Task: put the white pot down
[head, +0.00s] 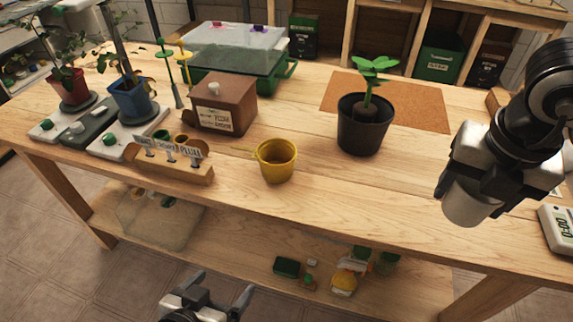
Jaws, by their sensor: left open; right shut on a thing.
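The white pot (470,207) is in my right gripper (472,185), at the right of the head view. The gripper points down and is shut on it, hiding its upper part. The pot appears in front of the right part of the wooden table (330,205), near its front edge; its height above the top is hard to judge. My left gripper (222,287) is open and empty at the bottom of the view, low in front of the table.
A black pot (362,132) with a seedling stands by a cork mat (420,108). A yellow pot (276,165) is mid-table, with a wooden box (224,105) behind it. A white timer (558,230) lies at the right edge. Bare wood lies between black pot and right gripper.

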